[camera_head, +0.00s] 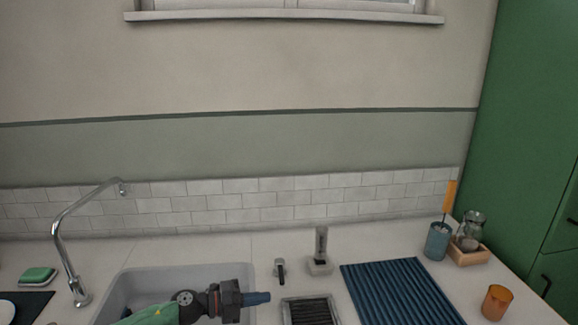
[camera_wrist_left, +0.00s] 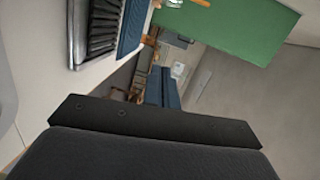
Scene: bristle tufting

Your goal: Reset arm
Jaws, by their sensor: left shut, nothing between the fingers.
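My left gripper (camera_head: 258,298) is over the sink (camera_head: 178,272) in the head view, its arm coming in from the bottom left. Its dark blue fingers are shut together and point right, with nothing held. In the left wrist view the dark gripper body (camera_wrist_left: 150,125) fills the lower part, and the fingertips are not clear there. My right gripper is not in view.
A tray of dark bristles (camera_head: 309,311) lies just right of the gripper. A blue ribbed mat (camera_head: 400,292), an orange cup (camera_head: 496,302), a blue cup (camera_head: 437,241) and a wooden caddy (camera_head: 468,255) stand further right. A faucet (camera_head: 66,250) rises at left.

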